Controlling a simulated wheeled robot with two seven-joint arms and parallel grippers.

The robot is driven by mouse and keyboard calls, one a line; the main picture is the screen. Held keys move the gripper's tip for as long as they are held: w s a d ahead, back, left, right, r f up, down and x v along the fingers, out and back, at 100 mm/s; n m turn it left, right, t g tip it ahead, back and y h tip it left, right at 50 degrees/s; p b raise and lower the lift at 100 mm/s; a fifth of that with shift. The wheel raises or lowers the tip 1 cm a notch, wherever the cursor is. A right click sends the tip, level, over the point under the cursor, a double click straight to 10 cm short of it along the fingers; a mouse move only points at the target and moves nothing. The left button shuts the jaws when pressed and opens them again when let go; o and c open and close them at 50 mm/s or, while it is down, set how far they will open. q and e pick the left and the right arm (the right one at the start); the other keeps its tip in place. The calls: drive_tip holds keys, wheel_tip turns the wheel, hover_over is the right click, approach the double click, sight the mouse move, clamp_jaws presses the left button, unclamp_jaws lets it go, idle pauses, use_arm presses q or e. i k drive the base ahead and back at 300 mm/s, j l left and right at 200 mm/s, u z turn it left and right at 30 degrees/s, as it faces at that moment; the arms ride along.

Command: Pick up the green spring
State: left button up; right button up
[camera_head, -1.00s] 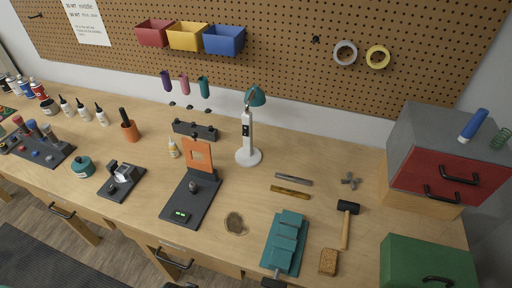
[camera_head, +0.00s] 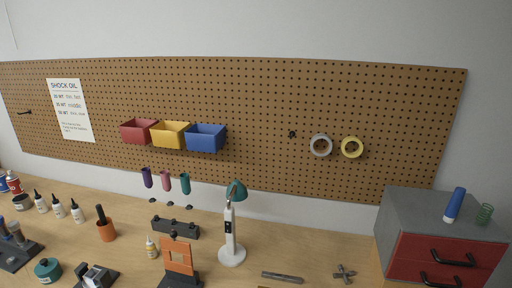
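The green spring (camera_head: 485,214) is a small coil standing on top of the grey and red drawer cabinet (camera_head: 412,208) at the far right. It is just right of a blue cylinder (camera_head: 454,205) on the same top. Neither of my grippers shows in the head view.
The cabinet has red drawers with black handles at the bench's right end. A white lamp with a teal head (camera_head: 232,240) stands mid-bench. A pegboard (camera_head: 260,100) with red, yellow and blue bins (camera_head: 205,138) covers the wall. The bench just left of the cabinet holds a small grey cross-shaped part (camera_head: 344,273).

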sight(491, 210)
drive_tip(key=i+l+z, duration=0.1)
drive_tip(key=z, duration=1.3)
drive_tip(key=i+l, duration=0.05)
drive_tip(key=l, duration=0.05)
